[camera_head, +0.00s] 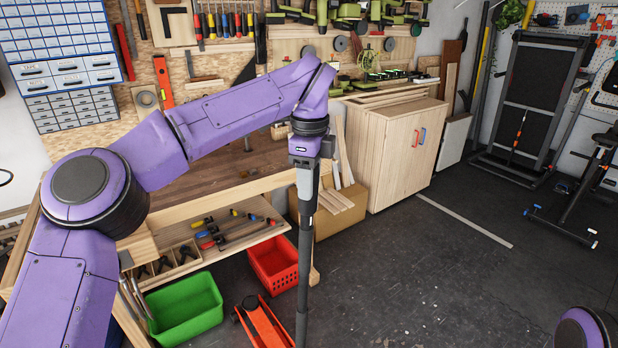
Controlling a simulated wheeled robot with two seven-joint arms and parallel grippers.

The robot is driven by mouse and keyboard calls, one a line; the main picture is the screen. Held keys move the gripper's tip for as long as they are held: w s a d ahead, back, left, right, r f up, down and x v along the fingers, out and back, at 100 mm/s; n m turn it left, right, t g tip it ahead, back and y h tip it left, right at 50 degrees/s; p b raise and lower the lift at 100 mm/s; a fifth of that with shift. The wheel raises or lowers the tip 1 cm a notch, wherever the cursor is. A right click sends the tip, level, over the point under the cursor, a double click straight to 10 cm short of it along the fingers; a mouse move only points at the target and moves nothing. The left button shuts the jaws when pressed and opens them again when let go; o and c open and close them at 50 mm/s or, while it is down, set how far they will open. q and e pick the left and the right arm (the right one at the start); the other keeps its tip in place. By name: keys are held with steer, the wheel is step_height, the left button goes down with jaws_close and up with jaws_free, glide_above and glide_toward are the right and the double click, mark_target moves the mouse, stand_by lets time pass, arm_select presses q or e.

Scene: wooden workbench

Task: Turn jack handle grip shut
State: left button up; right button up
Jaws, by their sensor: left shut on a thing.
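The jack handle (303,265) is a dark, near-upright pole in front of the workbench. It runs down from my left gripper and out of the bottom of the view. My left gripper (306,190) points down and is shut on the handle grip at the pole's upper end. The fingers cover part of the grip, so its turned position cannot be told. An orange-red floor jack (262,322) lies low beside the pole, cut off by the bottom edge. Where the pole meets the jack is out of view. My right gripper is not in view.
The wooden workbench (215,170) stands behind the pole, with clamps on its lower shelf. A green crate (187,312) and a red crate (274,264) sit near the jack. A wooden cabinet (397,155) stands behind at right. The dark floor (430,285) at right is clear.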

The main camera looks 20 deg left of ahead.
arm_select(q)
steer(key=m, duration=0.3)
steer(key=shift+p, duration=0.4)
steer(key=m+p, duration=0.1)
steer(key=m, duration=0.2)
steer(key=shift+r, duration=0.1)
steer(key=m+p, duration=0.3)
steer(key=m, duration=0.3)
steer(key=o, duration=1.1)
steer(key=shift+c, duration=0.2)
